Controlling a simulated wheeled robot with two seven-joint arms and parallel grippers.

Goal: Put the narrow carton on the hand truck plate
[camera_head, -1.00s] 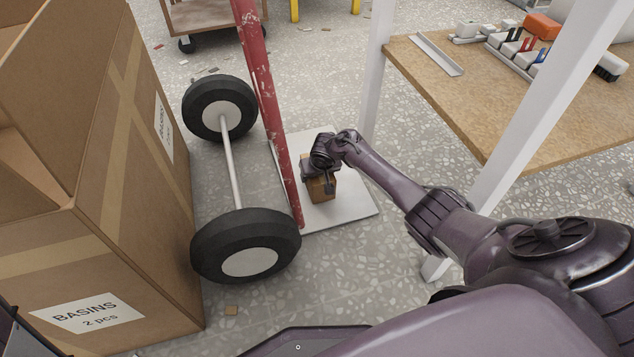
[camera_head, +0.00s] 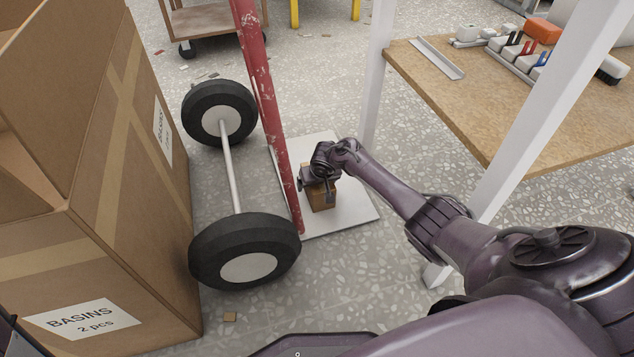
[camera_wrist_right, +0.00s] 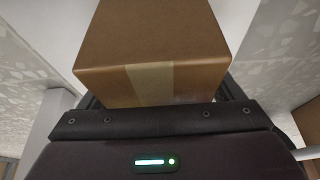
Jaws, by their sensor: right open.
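The narrow carton (camera_head: 321,196), small and brown, stands on the pale hand truck plate (camera_head: 350,212). My right gripper (camera_head: 318,186) is at the carton from above, its open fingers on either side of it. In the right wrist view the carton (camera_wrist_right: 152,45) with its tape strip fills the space in front of the gripper (camera_wrist_right: 160,100). Whether the fingers touch the carton cannot be told. The hand truck has a red post (camera_head: 268,110) and two black wheels (camera_head: 245,248). My left gripper is not in view.
A large carton labelled BASINS (camera_head: 85,318) stands at the left, close to the wheels. A workbench (camera_head: 480,110) with tools and white legs (camera_head: 540,105) is at the right. A wheeled cart (camera_head: 210,20) is at the back. Speckled floor is clear behind the plate.

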